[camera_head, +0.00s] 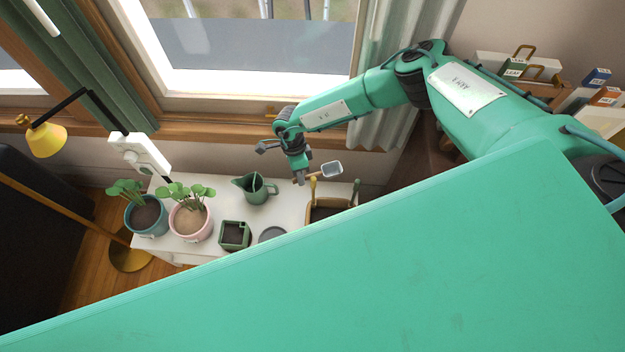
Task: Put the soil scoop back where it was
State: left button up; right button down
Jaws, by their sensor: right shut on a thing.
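The soil scoop (331,169) shows a small grey pan over the right part of the white table (217,200). My right gripper (300,178) is shut on the scoop's handle, at the left of the pan. It holds the scoop above the table, close to the wooden box (307,215) with upright tool handles. The box is partly hidden by my large teal body part in the foreground. I cannot tell whether the scoop touches a tool handle. My left gripper is not in view.
On the table stand a blue pot (147,222) and a pink pot (191,226) with plants, a green jug (255,188), a square green pot (234,236) and a grey round dish (271,234). A yellow lamp (46,139) stands at the left. The window wall is behind.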

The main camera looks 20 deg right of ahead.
notch_tip(320, 180, down, 14)
jog(key=b, duration=0.2)
jog(key=shift+a+r+b, duration=0.1)
jog(key=shift+r+b, duration=0.1)
jog(key=shift+b, duration=0.2)
jog(key=shift+f, duration=0.35)
notch_tip(320, 180, down, 3)
jog(key=shift+b, duration=1)
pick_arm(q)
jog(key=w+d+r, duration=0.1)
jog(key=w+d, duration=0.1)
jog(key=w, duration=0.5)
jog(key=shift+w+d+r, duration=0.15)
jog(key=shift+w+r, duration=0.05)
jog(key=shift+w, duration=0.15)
pick_arm(e)
jog(key=shift+f, duration=0.15)
jog(key=shift+f, duration=0.1)
jog(key=c, duration=1.4)
grip_release()
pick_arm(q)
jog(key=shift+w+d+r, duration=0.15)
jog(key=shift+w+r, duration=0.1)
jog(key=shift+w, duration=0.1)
